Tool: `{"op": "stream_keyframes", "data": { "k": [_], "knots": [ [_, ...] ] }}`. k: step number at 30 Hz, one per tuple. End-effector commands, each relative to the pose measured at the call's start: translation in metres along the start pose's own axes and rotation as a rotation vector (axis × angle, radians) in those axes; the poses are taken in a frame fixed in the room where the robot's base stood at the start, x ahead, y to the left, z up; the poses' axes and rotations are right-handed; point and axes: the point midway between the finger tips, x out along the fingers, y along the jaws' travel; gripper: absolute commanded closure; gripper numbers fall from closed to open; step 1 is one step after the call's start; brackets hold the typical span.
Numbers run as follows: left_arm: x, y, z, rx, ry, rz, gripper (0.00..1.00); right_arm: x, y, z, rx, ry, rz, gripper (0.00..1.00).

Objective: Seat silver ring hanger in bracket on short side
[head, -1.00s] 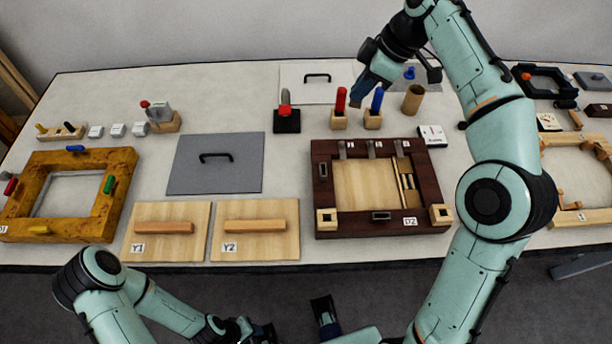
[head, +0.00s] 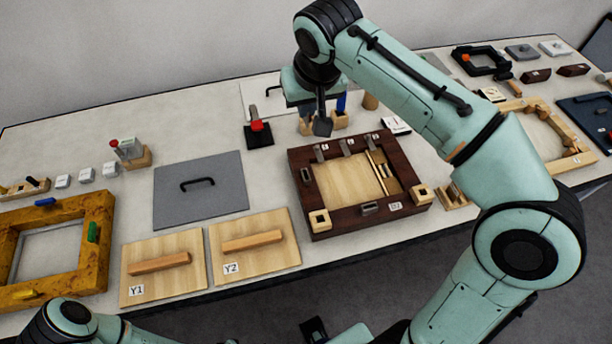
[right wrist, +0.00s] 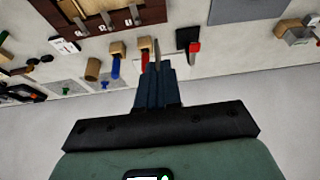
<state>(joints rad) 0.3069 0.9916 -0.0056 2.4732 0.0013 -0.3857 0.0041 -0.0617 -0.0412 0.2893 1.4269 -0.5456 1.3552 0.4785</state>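My right gripper (head: 321,108) hangs above the far edge of the dark brown frame (head: 400,207) marked D2. In the right wrist view its dark blue fingers (right wrist: 157,76) are together, and a thin grey piece (right wrist: 157,48), which looks like the silver ring hanger, sticks out past the tips. In the head view a grey flat end (head: 322,127) shows below the gripper. A grey bracket (head: 306,175) sits on the frame's left short side, and another (head: 370,208) on its near side. Several grey pieces (head: 347,146) line its far side. My left gripper is out of view.
Wooden blocks with red and blue handles (head: 341,103) stand just behind the gripper. A black block with a red lever (head: 257,132) is left of them. A grey panel (head: 205,203) and boards Y1 (head: 140,288) and Y2 (head: 270,262) lie left of the frame.

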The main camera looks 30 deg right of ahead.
Motion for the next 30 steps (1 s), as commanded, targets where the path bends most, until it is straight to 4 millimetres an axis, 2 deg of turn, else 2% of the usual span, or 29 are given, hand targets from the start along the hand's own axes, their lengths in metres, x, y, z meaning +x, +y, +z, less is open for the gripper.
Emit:
{"op": "stream_keyframes", "data": {
  "k": [5, 12, 18, 26, 30],
  "knots": [
    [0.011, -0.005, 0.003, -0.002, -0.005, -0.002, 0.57, 0.027, 0.001, 0.014, 0.020, -0.005, 0.010, 1.00],
    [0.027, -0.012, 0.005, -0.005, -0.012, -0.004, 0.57, 0.088, 0.001, 0.039, 0.018, -0.007, 0.009, 1.00],
    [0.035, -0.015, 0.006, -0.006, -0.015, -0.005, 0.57, 0.129, 0.001, 0.056, 0.018, -0.006, 0.007, 1.00],
    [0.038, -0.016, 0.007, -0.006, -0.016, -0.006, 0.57, 0.151, 0.001, 0.065, 0.018, -0.004, 0.007, 1.00],
    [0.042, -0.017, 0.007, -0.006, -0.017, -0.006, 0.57, 0.172, 0.001, 0.073, 0.017, -0.005, 0.007, 1.00]
  ]
}}
